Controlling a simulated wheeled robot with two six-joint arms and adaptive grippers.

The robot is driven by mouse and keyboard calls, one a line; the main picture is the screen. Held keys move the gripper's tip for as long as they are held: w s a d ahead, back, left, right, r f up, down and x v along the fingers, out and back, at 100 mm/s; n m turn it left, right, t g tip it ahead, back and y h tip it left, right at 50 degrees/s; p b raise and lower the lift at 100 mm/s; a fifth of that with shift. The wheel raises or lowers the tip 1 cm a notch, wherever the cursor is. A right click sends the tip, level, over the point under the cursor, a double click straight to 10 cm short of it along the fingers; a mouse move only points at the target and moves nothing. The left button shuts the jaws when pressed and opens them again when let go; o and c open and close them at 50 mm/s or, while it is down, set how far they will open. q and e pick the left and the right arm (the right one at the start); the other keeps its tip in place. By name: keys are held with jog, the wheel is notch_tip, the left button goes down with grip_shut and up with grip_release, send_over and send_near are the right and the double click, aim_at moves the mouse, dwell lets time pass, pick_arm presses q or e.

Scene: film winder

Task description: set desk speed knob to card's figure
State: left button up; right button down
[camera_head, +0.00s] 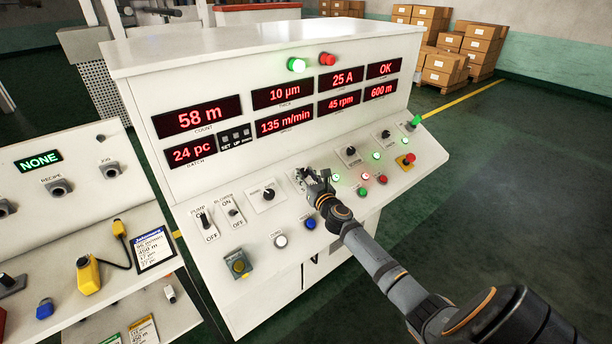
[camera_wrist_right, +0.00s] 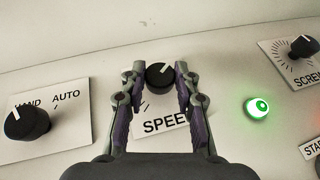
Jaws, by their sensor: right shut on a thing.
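The speed knob (camera_wrist_right: 160,75) is a black dial with a white pointer mark, above the partly covered label "SPEE" in the right wrist view. My right gripper (camera_wrist_right: 156,72) has its fingertips on both sides of the knob and is shut on it. In the head view the gripper (camera_head: 318,182) hides most of the knob on the desk's sloped panel. The speed display (camera_head: 285,122) reads 135 m/min. A card with a blue header (camera_head: 153,247) lies on the side console at left. Its first line looks like 95 m/min, but the print is small. My left gripper is not in view.
A HAND/AUTO knob (camera_wrist_right: 27,122) is left of the gripper, with a lit green button (camera_wrist_right: 257,107) and screw knob (camera_wrist_right: 304,46) to the right. A blue button (camera_head: 309,224) sits below the gripper. Open floor (camera_head: 500,200) lies to the right.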

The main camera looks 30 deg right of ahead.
jog(key=shift+d+n+y, duration=0.1)
jog(key=shift+n+y, duration=0.2)
jog(key=shift+d+f+n+y+b, duration=0.1)
jog(key=shift+f+n+y+b, duration=0.05)
jog(key=shift+n+y+b, duration=0.6)
jog(key=n+g+y+b, duration=0.1)
jog(key=n+y+b, duration=0.2)
jog(key=b, duration=0.1)
jog(key=n+y+b, duration=0.3)
jog(key=b, duration=0.1)
jog(key=d+n+g+y+b, duration=0.1)
jog(key=n+y+b, duration=0.3)
jog(key=shift+w+g, duration=0.15)
jog(key=shift+g, duration=0.15)
jog(key=shift+r+n+g+y+b, duration=0.15)
jog(key=shift+n+g+y+b, duration=0.4)
jog(key=shift+n+b, duration=0.15)
jog(key=shift+r+n+g+y+b, duration=0.15)
jog(key=shift+n+g+y+b, duration=0.3)
jog(key=shift+n+y+b, duration=0.15)
jog(key=c, duration=1)
grip_release()
